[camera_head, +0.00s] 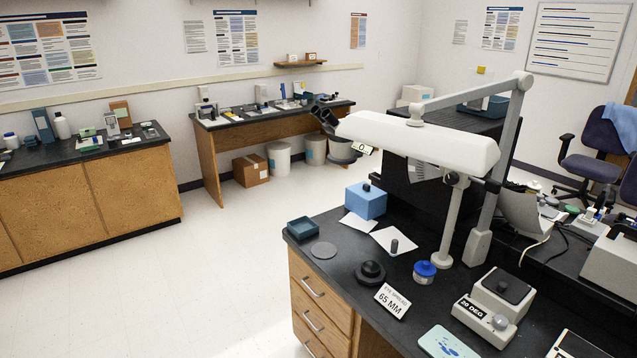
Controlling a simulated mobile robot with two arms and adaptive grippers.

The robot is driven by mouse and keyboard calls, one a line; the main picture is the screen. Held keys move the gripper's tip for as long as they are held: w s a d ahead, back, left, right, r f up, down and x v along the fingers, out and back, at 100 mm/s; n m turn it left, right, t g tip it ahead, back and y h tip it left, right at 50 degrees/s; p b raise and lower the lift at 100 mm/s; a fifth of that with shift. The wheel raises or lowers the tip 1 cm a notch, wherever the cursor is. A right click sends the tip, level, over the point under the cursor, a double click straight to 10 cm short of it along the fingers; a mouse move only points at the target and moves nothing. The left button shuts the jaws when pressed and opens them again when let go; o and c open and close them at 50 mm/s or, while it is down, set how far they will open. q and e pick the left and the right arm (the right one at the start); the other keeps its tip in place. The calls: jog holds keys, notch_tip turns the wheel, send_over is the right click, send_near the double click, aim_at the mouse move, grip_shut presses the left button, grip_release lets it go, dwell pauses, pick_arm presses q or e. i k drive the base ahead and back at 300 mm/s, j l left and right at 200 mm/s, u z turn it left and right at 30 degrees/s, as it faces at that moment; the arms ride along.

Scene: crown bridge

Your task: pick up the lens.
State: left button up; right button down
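Neither of my grippers is in view. No thing is plainly marked as the lens, and I cannot tell which one it is. On the black desktop (335,275), a flat grey disc (323,250) lies near the left edge. A black round piece with a raised knob (371,272) sits to its right. A small dark cylinder (394,246) stands upright on a white sheet (386,236). A blue round jar (425,270) stands further right. Nothing is held in view.
A white boom microscope (420,139) on a post overhangs the desktop. A blue tray (302,228), a blue box (366,201), a "65 MM" card (392,301) and a "20 DEG" device (485,318) are around. Floor left of the desk is clear.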

aim_at(369, 269)
jog(key=i+j+z, duration=0.15)
jog(key=z, duration=0.25)
jog(key=i+j+z, duration=0.1)
jog(key=j+z, duration=0.3)
jog(key=i+j+z, duration=0.1)
jog(key=z, duration=0.35)
jog(key=j+z, duration=0.4)
